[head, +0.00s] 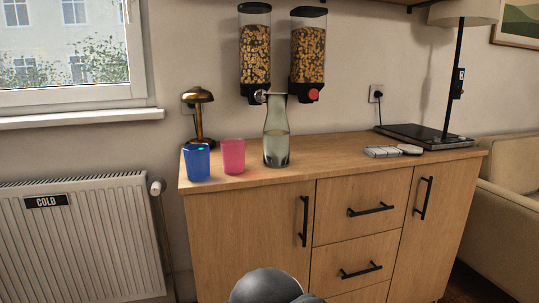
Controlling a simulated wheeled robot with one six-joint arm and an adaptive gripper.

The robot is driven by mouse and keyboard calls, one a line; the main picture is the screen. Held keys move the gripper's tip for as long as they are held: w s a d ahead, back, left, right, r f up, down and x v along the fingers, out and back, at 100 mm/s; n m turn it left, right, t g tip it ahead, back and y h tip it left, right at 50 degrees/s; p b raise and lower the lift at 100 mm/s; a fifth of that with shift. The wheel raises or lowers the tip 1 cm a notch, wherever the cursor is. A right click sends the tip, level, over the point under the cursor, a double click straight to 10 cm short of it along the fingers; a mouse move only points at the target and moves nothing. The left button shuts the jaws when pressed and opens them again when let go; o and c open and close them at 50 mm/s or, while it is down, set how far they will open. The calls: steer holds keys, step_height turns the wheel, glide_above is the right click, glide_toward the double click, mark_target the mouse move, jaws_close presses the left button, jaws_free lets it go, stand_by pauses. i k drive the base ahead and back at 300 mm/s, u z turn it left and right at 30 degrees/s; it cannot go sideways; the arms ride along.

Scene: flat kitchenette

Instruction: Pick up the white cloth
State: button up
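No plainly white cloth shows in the head view. A small flat pale grey and white item (382,152) lies on the right part of the wooden cabinet top, with a darker small piece touching its right end. It is too small to tell whether it is a folded cloth. A dark rounded part of my arm shows at the bottom centre edge. My gripper's fingers are not in view.
On the wooden cabinet (330,172) stand a blue cup (197,163), a pink cup (233,158), a glass carafe (276,135), a brass lamp (199,115) and a black-based lamp (425,136). Cereal dispensers (255,50) hang above. A radiator (75,240) is left, a sofa (510,200) right.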

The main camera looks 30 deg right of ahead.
mark_target(386, 150)
steer(key=z, duration=1.65)
